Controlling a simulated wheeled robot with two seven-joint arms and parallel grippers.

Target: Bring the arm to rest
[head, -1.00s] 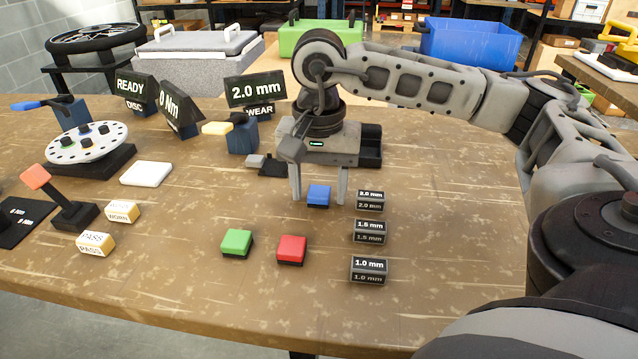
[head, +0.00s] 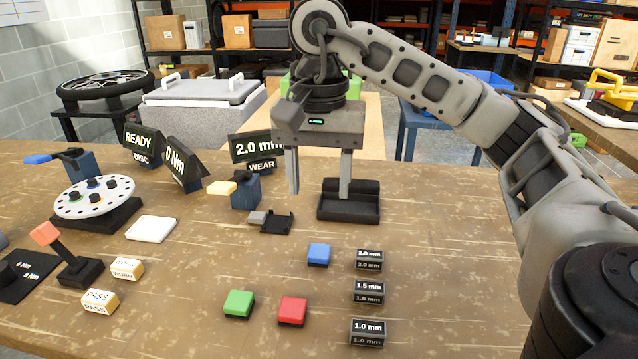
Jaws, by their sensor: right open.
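My right gripper (head: 318,190) is open and empty in the head view. It hangs above the back part of the workbench, its fingers pointing down and apart. One finger overlaps the black tray (head: 349,213) in the picture, and I cannot tell its exact height above it. The blue block (head: 318,254) stands on the bench in front of the gripper, clear of the fingers. The green block (head: 239,304) and the red block (head: 292,310) stand nearer the front edge. My left gripper is not in view.
Labelled black blocks, 2.0 mm (head: 369,260), 1.5 mm (head: 368,292) and 1.0 mm (head: 367,332), form a column right of the coloured blocks. The "2.0 mm" sign (head: 256,149) and a perforated disc (head: 94,196) stand left. The bench (head: 450,240) is clear to the right.

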